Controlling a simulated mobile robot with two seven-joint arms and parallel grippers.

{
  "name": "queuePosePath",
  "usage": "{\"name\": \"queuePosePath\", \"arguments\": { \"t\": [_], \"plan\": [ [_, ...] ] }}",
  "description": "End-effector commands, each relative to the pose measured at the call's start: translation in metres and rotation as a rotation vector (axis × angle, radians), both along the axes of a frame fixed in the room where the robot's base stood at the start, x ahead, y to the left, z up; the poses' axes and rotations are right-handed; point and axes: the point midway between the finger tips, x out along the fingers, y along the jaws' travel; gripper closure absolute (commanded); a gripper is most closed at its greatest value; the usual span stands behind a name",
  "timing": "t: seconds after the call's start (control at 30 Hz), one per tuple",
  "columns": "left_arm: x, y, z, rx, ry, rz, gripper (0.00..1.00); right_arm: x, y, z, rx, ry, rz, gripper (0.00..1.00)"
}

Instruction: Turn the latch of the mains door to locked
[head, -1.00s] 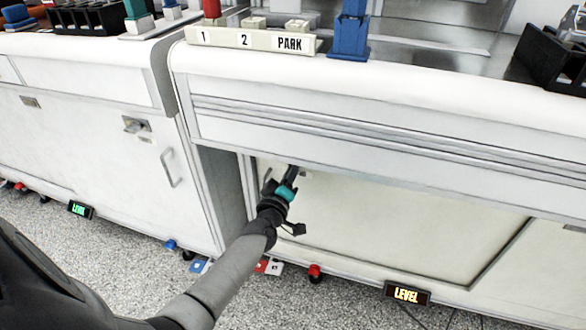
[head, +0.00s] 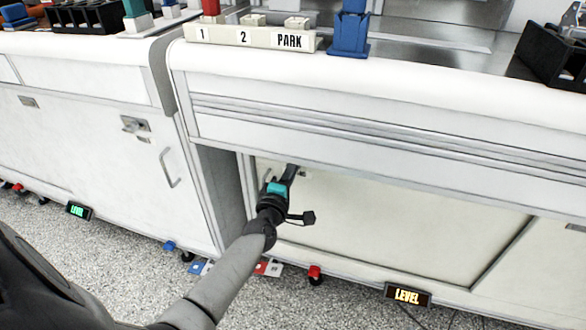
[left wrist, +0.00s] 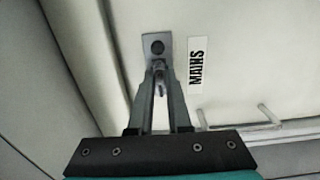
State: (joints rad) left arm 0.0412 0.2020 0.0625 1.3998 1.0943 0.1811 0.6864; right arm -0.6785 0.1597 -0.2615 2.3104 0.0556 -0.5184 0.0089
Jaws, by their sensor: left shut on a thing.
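The mains door (head: 400,225) is a cream panel under the right bench, and it appears closed. In the left wrist view its black-on-white MAINS label (left wrist: 197,65) is beside the latch (left wrist: 158,47), a small metal plate with a dark round pivot and a short lever. My left gripper (head: 292,169) reaches the door's upper left corner. In the left wrist view, my left gripper (left wrist: 159,70) is shut on the latch lever, which lies between its fingertips. In the head view the gripper hides most of the latch. My right gripper is out of view.
The bench front (head: 380,135) overhangs the door. A left cabinet (head: 90,155) with its own latch (head: 135,125) and handle (head: 168,167) stands beside it. A bar handle (left wrist: 240,125) shows in the left wrist view.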

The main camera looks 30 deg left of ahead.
Motion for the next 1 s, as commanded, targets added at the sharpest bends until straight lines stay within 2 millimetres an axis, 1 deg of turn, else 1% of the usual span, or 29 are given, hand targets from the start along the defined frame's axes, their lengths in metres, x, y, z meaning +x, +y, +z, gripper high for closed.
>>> {"name": "queuePosePath", "arguments": {
  "t": [0.47, 0.5, 0.73, 0.77, 1.0],
  "plan": [
    [-0.0002, -0.0007, -0.0004, -0.018, -0.003, -0.001, 1.00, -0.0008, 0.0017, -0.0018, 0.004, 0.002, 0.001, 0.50],
    [-0.0002, -0.0007, -0.0004, -0.018, -0.003, -0.001, 0.82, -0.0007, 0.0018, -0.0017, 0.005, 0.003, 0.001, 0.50],
    [-0.0001, -0.0004, -0.0003, -0.015, -0.003, -0.001, 0.56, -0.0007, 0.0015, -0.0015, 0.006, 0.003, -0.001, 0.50],
    [-0.0001, -0.0003, -0.0003, -0.015, -0.003, -0.001, 0.54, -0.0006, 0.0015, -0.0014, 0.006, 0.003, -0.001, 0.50],
    [-0.0004, -0.0002, -0.0001, -0.014, -0.003, 0.000, 0.54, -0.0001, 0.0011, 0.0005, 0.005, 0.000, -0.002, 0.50]
  ]
}}
